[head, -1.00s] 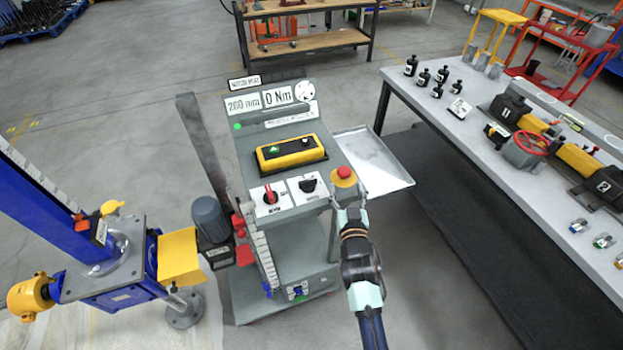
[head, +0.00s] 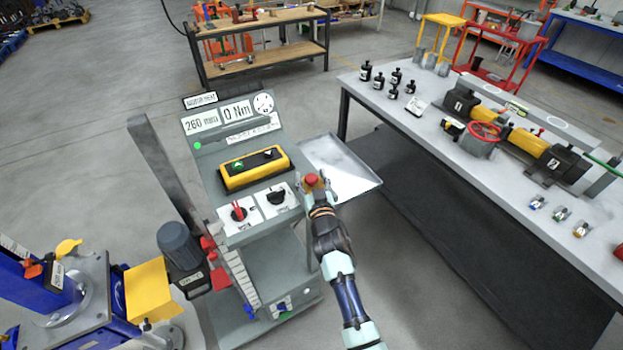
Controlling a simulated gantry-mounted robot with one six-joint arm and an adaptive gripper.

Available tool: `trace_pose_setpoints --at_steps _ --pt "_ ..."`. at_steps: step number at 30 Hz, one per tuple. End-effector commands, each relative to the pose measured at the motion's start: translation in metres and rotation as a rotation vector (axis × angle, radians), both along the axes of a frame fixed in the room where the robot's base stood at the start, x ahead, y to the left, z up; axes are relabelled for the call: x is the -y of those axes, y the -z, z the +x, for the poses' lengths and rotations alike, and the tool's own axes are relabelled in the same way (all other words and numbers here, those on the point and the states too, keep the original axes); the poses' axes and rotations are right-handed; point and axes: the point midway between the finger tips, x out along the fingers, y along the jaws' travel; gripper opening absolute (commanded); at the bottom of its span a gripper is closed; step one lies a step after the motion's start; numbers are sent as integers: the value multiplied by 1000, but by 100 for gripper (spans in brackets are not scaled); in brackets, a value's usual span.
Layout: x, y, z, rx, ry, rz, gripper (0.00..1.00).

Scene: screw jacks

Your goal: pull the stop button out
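The red stop button (head: 312,180) sits at the right front corner of the grey control console (head: 232,142). My gripper (head: 313,185) is at the button, reaching in from the front right with its fingertips to either side of the red cap. The gripper hides most of the button's yellow housing. Whether the fingers touch or squeeze the cap is too small to tell.
A yellow box (head: 254,168) with buttons, a red switch (head: 238,211) and a black knob (head: 277,196) are left of the button. The workbench (head: 470,165) stands to the right.

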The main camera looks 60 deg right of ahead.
Motion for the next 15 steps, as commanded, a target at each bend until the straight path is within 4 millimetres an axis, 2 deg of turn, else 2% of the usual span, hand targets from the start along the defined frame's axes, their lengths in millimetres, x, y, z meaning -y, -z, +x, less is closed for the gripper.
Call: trace_pose_setpoints --at_steps 1,10,15 --pt "0 0 0 0 0 0 50" --pt "0 0 0 0 0 0 0" --pt "0 0 0 0 0 0 0"
